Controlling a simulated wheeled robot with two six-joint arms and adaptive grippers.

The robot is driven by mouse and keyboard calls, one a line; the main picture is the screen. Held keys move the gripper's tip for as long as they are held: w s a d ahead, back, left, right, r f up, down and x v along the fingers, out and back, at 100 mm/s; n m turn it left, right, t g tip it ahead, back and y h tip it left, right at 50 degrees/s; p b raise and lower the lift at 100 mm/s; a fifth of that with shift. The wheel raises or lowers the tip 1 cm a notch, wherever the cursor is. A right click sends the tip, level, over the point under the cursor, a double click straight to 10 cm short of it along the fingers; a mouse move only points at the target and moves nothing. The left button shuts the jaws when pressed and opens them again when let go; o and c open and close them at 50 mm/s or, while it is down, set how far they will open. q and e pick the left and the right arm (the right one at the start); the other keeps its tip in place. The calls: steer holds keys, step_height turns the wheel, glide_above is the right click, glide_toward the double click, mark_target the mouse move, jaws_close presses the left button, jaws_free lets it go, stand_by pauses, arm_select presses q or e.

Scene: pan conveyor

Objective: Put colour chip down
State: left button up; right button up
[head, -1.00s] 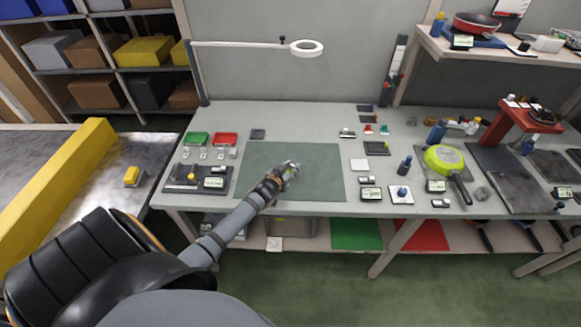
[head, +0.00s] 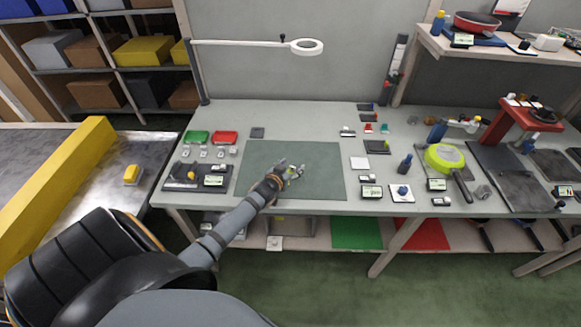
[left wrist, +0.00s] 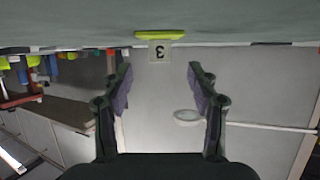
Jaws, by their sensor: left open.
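The colour chip (left wrist: 160,35) is yellow-green with a pale tag marked 3 (left wrist: 160,52). In the left wrist view it is at the top middle, beyond the fingertips and against the grey-green surface. My left gripper (head: 292,172) is over the dark green mat (head: 318,190) on the workbench. In the left wrist view its two fingers (left wrist: 160,78) stand wide apart with nothing gripped between them. In the head view the chip is small and hard to separate from the fingers. My right gripper is not in view.
A dark tray (head: 177,185) and red (head: 225,137) and green (head: 196,137) bins stand left of the mat. Small cards and a blue bottle (head: 405,164) stand to the right, with a lime pan (head: 444,157) beyond. Much of the mat is clear.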

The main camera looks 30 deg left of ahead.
arm_select(q)
steer(key=shift+s+f, duration=0.3)
steer(key=shift+f, duration=0.2)
steer(key=shift+w+r+p, duration=0.1)
steer(key=shift+r+p, duration=0.45)
steer(key=v, duration=1.1)
steer(key=shift+s+r+b, duration=0.2)
steer(key=shift+r+b, duration=0.1)
steer(key=shift+r, duration=0.2)
